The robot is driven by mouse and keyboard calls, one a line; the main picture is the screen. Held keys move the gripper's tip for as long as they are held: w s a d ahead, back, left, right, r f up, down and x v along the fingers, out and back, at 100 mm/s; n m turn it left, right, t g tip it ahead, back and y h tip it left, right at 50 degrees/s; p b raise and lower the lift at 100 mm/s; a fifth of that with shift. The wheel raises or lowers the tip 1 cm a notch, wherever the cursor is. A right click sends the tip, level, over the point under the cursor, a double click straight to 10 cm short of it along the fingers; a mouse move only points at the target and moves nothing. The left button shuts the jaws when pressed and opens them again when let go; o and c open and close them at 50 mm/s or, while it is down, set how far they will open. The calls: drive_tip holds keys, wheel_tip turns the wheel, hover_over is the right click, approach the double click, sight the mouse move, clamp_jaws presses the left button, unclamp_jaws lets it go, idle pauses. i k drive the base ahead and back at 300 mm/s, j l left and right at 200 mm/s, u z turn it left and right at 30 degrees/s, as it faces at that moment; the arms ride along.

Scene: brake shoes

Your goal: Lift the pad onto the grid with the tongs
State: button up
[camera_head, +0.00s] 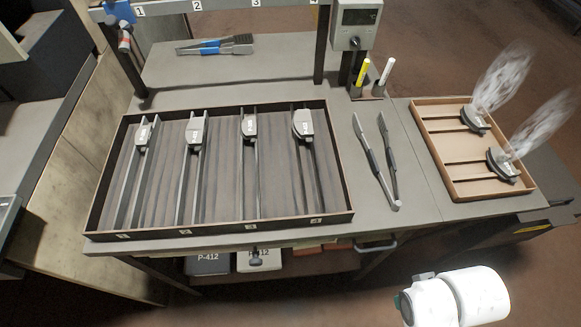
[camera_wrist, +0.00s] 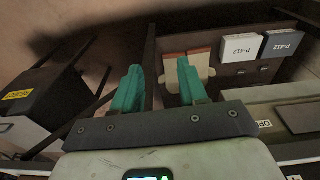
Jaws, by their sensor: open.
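The tongs (camera_head: 384,162), metal with dark grips, lie on the grey bench between two trays, hinge end toward the front. Two dark pads with pale labels, a far one (camera_head: 474,120) and a near one (camera_head: 502,163), sit on rails in the right tray (camera_head: 452,189), with white smoke or steam rising from them. Several similar pads (camera_head: 249,127) sit at the back ends of paired rails in the large left tray (camera_head: 219,228). Which surface is the grid, I cannot tell. My gripper (camera_wrist: 157,66) is open and empty, teal fingers apart, away from the tongs.
A blue-and-black tool (camera_head: 215,46) lies on the back shelf. A yellow marker (camera_head: 361,73) and a white one (camera_head: 384,75) stand behind the tongs. A grey display box (camera_head: 356,22) is on the frame. P-412 boxes (camera_head: 208,262) sit below the bench.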

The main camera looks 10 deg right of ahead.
sight(395, 205)
drive_tip(key=l+u, duration=0.7)
drive_tip(key=l, duration=0.15)
drive_tip(key=l+u, duration=0.35)
drive_tip(key=l, duration=0.55)
drive_tip(key=k+z, duration=0.05)
